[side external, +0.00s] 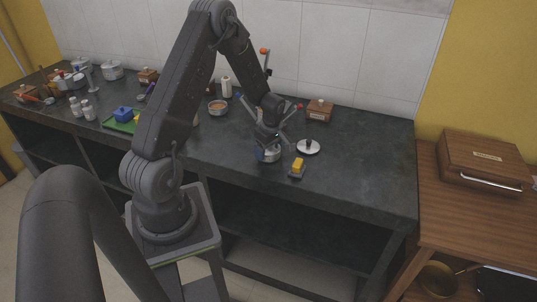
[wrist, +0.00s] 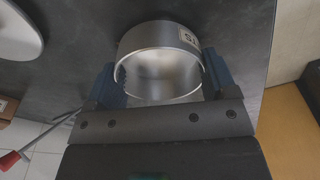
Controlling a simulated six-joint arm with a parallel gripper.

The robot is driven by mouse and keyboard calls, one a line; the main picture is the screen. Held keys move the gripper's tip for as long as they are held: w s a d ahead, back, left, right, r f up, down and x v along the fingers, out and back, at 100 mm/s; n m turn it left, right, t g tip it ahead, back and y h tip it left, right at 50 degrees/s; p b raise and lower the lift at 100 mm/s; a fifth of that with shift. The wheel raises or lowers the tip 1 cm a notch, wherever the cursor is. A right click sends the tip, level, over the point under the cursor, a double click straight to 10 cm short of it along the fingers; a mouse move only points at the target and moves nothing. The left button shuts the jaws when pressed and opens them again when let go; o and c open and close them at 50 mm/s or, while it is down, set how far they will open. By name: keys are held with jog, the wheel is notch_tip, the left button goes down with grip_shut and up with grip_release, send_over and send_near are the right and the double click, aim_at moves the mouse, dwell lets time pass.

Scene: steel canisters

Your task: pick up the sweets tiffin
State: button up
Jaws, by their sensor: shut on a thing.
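A round open steel canister (wrist: 160,48) fills the middle of the wrist view, with part of a printed label on its upper right side. The lettering is too cut off to read, so I cannot tell if it says sweets. My gripper (wrist: 163,85) is shut on the canister, with one blue finger on each side of its wall. In the side view my gripper (side external: 268,150) is low at the worktop, and the steel canister (side external: 268,157) shows partly below it. I cannot tell whether the canister touches the worktop.
A yellow block on a grey base (side external: 298,165) stands just right of the canister. A white round plate (side external: 308,147) with a dark knob lies behind it. A labelled wooden box (side external: 320,110) is at the back. The dark worktop (side external: 370,170) is clear to the right.

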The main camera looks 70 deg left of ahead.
jog(key=shift+c, duration=1.4)
jog(key=shift+r, duration=0.5)
jog(key=r, duration=0.2)
jog(key=s+r, duration=0.1)
jog(key=r, duration=0.1)
jog(key=shift+a, duration=0.3)
jog(key=s+a+r, duration=0.4)
jog(key=s+r, duration=0.2)
jog(key=s, duration=0.3)
jog(key=w+a+r+m, duration=0.2)
jog(key=w+a+m, duration=0.4)
jog(key=w+a, duration=1)
jog(key=shift+t, duration=0.4)
jog(key=shift+w+d+f, duration=0.3)
jog(key=shift+d+f, duration=0.05)
jog(key=shift+f, duration=0.5)
jog(key=shift+w+d+f, duration=0.25)
jog(key=shift+d+f, duration=0.15)
jog(key=shift+f, duration=0.4)
jog(key=shift+w+d+f, duration=0.3)
jog(key=shift+d+f, duration=0.05)
jog(key=shift+f, duration=0.5)
